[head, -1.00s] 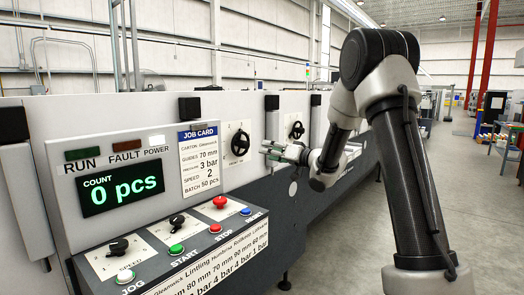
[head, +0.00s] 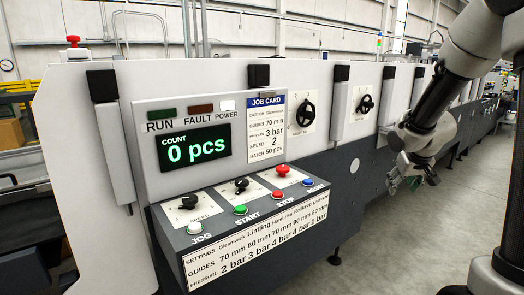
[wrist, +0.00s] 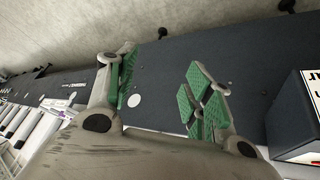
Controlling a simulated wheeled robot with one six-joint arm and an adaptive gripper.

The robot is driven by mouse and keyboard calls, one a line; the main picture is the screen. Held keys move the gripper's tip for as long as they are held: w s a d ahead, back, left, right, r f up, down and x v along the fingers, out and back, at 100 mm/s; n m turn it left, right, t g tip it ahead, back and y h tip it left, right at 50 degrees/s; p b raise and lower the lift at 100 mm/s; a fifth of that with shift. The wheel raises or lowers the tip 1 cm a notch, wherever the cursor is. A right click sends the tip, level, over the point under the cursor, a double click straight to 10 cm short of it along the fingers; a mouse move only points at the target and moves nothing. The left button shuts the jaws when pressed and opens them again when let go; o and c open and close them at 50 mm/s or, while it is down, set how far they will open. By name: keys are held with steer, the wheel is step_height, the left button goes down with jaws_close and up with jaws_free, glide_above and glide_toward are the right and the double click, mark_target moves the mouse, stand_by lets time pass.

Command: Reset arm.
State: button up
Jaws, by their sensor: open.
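My gripper (head: 404,180) hangs at the right in the head view, in front of the machine's dark lower side and clear of the panel. In the wrist view, my gripper (wrist: 162,100) shows two green-padded fingers spread apart with nothing between them. The control panel (head: 190,200) of the folder gluer stands at the left of my arm. Its count display (head: 195,150) reads 0 pcs. The job card (head: 266,125) lists guides 70 mm, pressure 3 bar, speed 2 and batch 50 pcs.
Black handwheels (head: 308,114) sit on the machine's front, to the right of the job card. A red mushroom button (head: 282,170) and the green start button (head: 240,210) are on the sloped console. The grey floor (head: 400,250) in front of the machine is open.

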steer(key=s+a+r, duration=0.2)
steer(key=s+r, duration=0.2)
steer(key=s, duration=0.5)
steer(key=s+a+r+g+y, duration=0.1)
steer(key=s+a+r, duration=0.2)
steer(key=s, duration=0.7)
steer(key=s+a+r, duration=0.3)
steer(key=s+r, duration=0.1)
steer(key=s, duration=0.5)
steer(key=shift+s+r+y, duration=0.25)
steer(key=shift+r+y, duration=0.05)
